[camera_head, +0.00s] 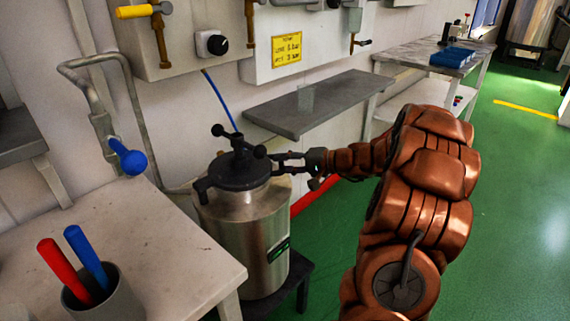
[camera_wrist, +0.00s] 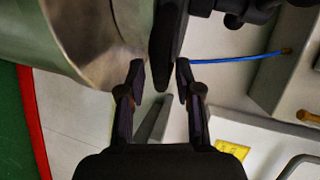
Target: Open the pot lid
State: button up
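The steel pot (camera_head: 243,232) stands on a low dark stand, with its dark lid (camera_head: 240,172) on top. The lid has a black knobbed clamp (camera_head: 238,140) above it. My gripper (camera_head: 279,163) is at the right side of the lid, at rim height. In the wrist view my gripper (camera_wrist: 160,70) has its two fingers apart. The dark lid edge (camera_wrist: 166,45) reaches into the gap between them, and the pot's metal shoulder (camera_wrist: 100,50) is beside the left finger. I cannot tell whether either finger touches the lid.
A pale table (camera_head: 150,240) at left holds a grey cup (camera_head: 105,300) with a red and a blue stick. A grey shelf (camera_head: 320,103) is behind my gripper. A pipe with a blue handle (camera_head: 128,157) is left of the pot. Green floor (camera_head: 510,200) is clear at right.

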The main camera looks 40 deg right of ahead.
grip_shut()
jog(key=shift+s+b, duration=0.1)
jog(key=shift+b, duration=0.2)
dwell(0.3)
